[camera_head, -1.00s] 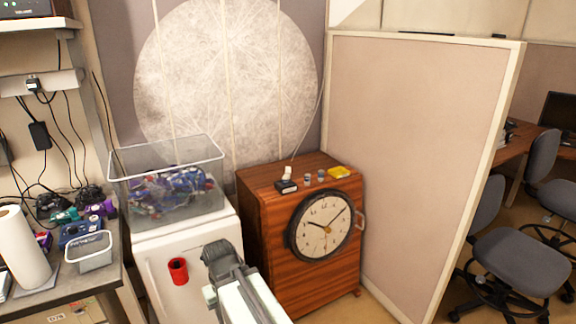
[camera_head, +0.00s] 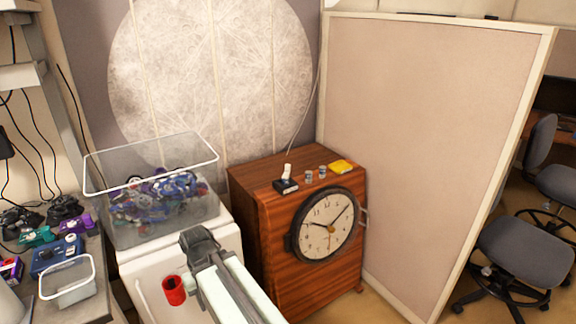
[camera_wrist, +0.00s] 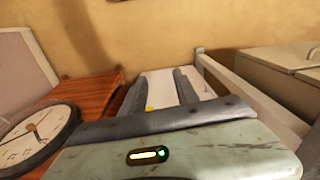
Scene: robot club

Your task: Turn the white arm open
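A white cabinet (camera_head: 185,270) stands at lower centre-left in the head view, with a pale curved handle (camera_head: 143,300) on its front. I cannot tell for sure that this handle is the white arm. My gripper (camera_head: 197,241) reaches in front of the cabinet's upper front, just right of a red cup-like holder (camera_head: 174,290). In the wrist view, the two dark fingers of my gripper (camera_wrist: 160,88) stand apart, with a pale surface visible between them. A long white bar (camera_wrist: 255,98) runs beside them on the right. I see nothing held.
A clear bin of coloured parts (camera_head: 150,235) sits on the white cabinet. A wooden cabinet (camera_head: 285,265) with a round clock (camera_head: 325,225) stands to the right. A tall partition (camera_head: 420,140) and an office chair (camera_head: 520,255) are further right. A cluttered bench (camera_head: 85,280) is at left.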

